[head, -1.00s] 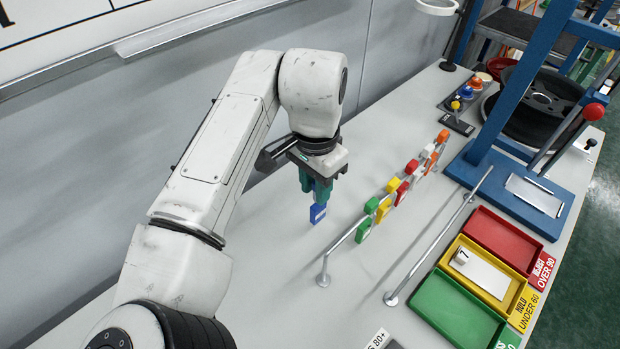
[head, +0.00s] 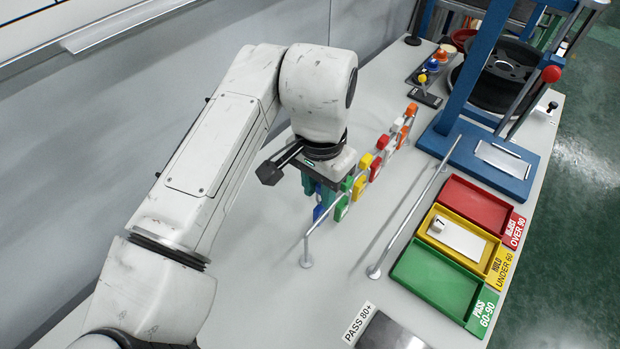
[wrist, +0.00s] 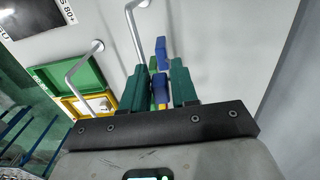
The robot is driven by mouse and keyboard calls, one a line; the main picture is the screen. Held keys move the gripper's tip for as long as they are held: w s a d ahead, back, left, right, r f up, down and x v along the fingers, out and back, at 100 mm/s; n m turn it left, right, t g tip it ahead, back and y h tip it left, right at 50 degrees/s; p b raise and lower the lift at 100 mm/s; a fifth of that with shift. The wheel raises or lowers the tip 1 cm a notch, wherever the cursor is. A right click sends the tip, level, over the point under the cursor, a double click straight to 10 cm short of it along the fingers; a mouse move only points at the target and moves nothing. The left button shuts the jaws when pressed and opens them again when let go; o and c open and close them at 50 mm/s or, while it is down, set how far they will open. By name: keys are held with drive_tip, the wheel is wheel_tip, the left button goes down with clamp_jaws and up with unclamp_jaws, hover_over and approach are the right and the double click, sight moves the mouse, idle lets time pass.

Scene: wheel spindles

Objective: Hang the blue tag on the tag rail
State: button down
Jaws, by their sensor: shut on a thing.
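My gripper (head: 319,190), with green fingers, is shut on the blue tag (head: 318,213), low over the bench. The tag also shows between the fingers in the wrist view (wrist: 161,50). The tag rail (head: 306,245) is a thin metal bar on posts, with green, yellow, red, white and orange tags along it. The blue tag is just left of the rail's near part, close to a green tag (head: 341,208). My fingers partly hide the blue tag, and I cannot tell whether it touches the rail.
A second, bare metal rail (head: 412,212) stands to the right. Beyond it are green (head: 435,284), yellow (head: 485,262) and red (head: 481,208) trays and a blue-framed press (head: 475,160). The grey wall is behind my arm. Bench left of the rail is clear.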

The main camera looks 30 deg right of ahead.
drive_tip(key=shift+s+d, duration=0.3)
drive_tip(key=shift+s, duration=0.65)
drive_tip(key=shift+s+f, duration=0.15)
drive_tip(key=shift+f, duration=0.05)
drive_tip(key=shift+f+b, duration=0.4)
drive_tip(key=shift+f, duration=0.1)
drive_tip(key=c, duration=0.8)
unclamp_jaws()
drive_tip(key=r, duration=0.5)
drive_tip(key=r+b, duration=0.1)
drive_tip(key=r, duration=0.4)
drive_tip(key=shift+w+r, duration=0.2)
drive_tip(key=shift+r, duration=0.2)
